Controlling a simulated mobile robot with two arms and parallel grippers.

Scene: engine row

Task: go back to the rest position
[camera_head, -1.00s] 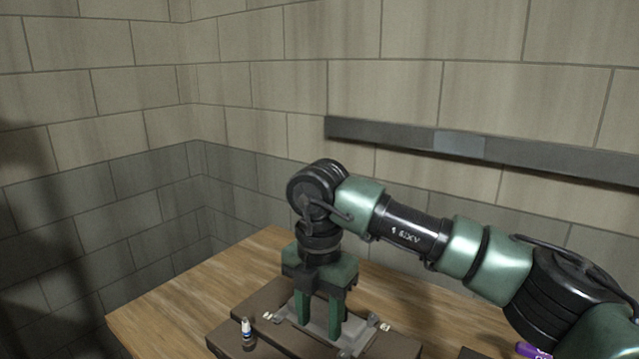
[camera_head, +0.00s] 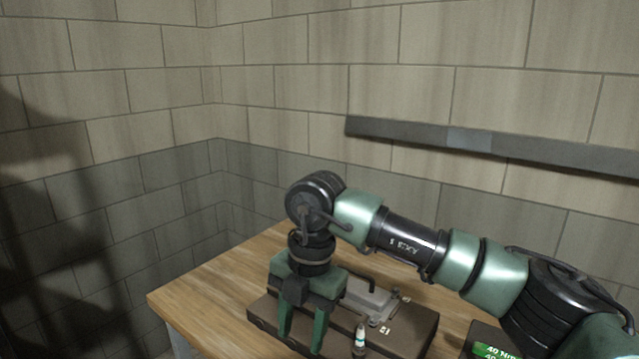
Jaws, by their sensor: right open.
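My right gripper (camera_head: 301,345) reaches in from the right and points down, with its two green fingers apart and nothing seen between them. It stands in front of the left part of a dark brown board (camera_head: 405,335) on the wooden table. A grey metal plate with a dark handle (camera_head: 372,298) lies on the board, to the right of the gripper. A small white-tipped bottle-like piece (camera_head: 360,338) stands near the board's front edge, right of the fingers. The fingertips' contact with the board cannot be told. My left gripper is out of view.
The wooden table (camera_head: 215,285) is bare at its left end. A dark box with a green label (camera_head: 492,350) sits at the lower right, below my arm. Block walls meet behind the table, and a grey rail (camera_head: 420,135) runs along the back wall.

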